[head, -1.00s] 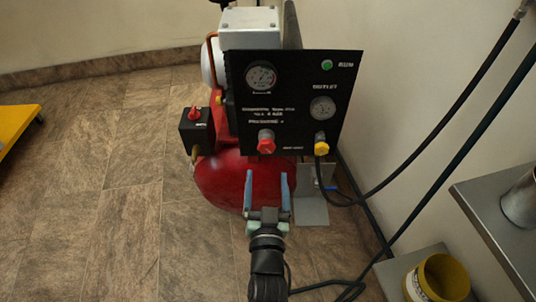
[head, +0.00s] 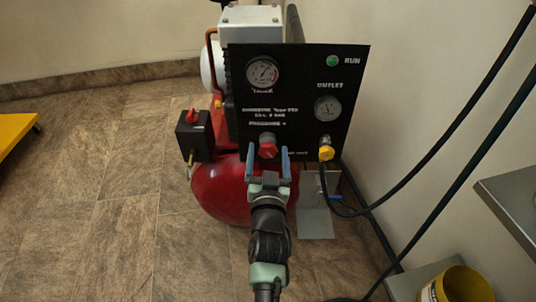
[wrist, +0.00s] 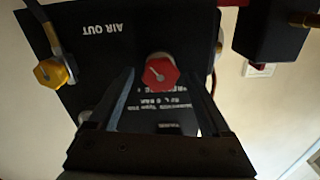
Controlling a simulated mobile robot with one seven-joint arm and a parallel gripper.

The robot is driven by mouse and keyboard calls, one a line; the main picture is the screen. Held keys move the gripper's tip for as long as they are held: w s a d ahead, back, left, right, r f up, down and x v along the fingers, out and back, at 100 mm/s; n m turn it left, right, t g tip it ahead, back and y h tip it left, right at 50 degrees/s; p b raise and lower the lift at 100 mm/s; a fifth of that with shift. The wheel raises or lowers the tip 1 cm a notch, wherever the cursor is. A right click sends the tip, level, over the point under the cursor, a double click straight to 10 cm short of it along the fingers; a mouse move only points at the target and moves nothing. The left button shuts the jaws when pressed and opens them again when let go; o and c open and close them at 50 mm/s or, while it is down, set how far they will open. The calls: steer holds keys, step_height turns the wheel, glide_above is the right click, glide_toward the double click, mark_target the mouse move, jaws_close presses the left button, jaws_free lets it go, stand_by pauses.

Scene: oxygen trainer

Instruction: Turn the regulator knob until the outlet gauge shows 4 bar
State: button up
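The red regulator knob (head: 267,146) sits low on the black panel (head: 300,100); it also shows in the wrist view (wrist: 160,71). The outlet gauge (head: 327,108) is at the panel's right, its needle too small to read. My gripper (head: 267,155) is open, with its blue-grey fingers pointing up at the panel. In the head view the fingertips flank the knob's lower part. In the wrist view the knob appears between and a little beyond the fingertips, with no visible contact.
A second gauge (head: 262,72) and a green RUN lamp (head: 332,61) are on the panel. A yellow outlet fitting (head: 326,149) with a black hose is right of the knob. The red tank (head: 218,187) is below; a black switch box (head: 194,136) stands left.

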jaws_close()
steer(key=shift+n, duration=0.9)
steer(key=shift+o, duration=0.4)
jaws_free()
steer(key=s+p, duration=0.8)
steer(key=s, duration=0.5)
